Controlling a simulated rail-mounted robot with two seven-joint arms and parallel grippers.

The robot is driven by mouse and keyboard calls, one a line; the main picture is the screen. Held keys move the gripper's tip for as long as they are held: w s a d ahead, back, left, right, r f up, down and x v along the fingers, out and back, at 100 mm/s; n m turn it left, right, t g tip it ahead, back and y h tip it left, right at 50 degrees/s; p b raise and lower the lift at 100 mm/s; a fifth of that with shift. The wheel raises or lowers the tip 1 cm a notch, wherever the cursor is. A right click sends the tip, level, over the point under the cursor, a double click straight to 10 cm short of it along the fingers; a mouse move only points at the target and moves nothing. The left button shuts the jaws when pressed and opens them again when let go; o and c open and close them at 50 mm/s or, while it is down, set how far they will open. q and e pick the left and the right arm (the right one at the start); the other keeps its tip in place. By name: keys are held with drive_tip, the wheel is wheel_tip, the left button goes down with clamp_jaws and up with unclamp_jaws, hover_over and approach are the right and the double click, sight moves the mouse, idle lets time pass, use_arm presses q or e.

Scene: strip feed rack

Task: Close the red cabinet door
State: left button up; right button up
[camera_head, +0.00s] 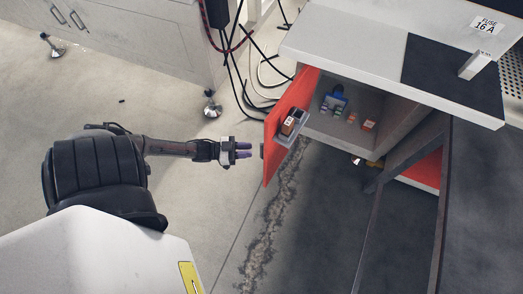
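The red cabinet door (275,151) stands open in the head view, swung out from the left side of the cabinet opening. A small holder with an orange and dark part (291,122) is on its inner face. A small handle-like piece (262,151) shows at its outer side. The cabinet interior (378,108) is open to view. My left gripper (243,150) is left of the door, pointing at its outer side, with a small gap between. Its two fingers look close together, but their opening is unclear. Nothing shows held. My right gripper is not in view.
A blue item (334,99) and small orange pieces (367,125) lie inside the cabinet. A white and dark worktop (350,42) covers it. A dark metal frame (372,220) stands front right. Cables (240,70) hang behind the door.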

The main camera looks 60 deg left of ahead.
sight(262, 156)
use_arm(q)
drive_tip(key=shift+b+x, duration=0.95)
drive_tip(key=shift+x, duration=2)
drive_tip(key=shift+a, duration=0.1)
drive_tip(key=shift+c, duration=0.5)
drive_tip(key=c, duration=0.3)
clamp_jaws()
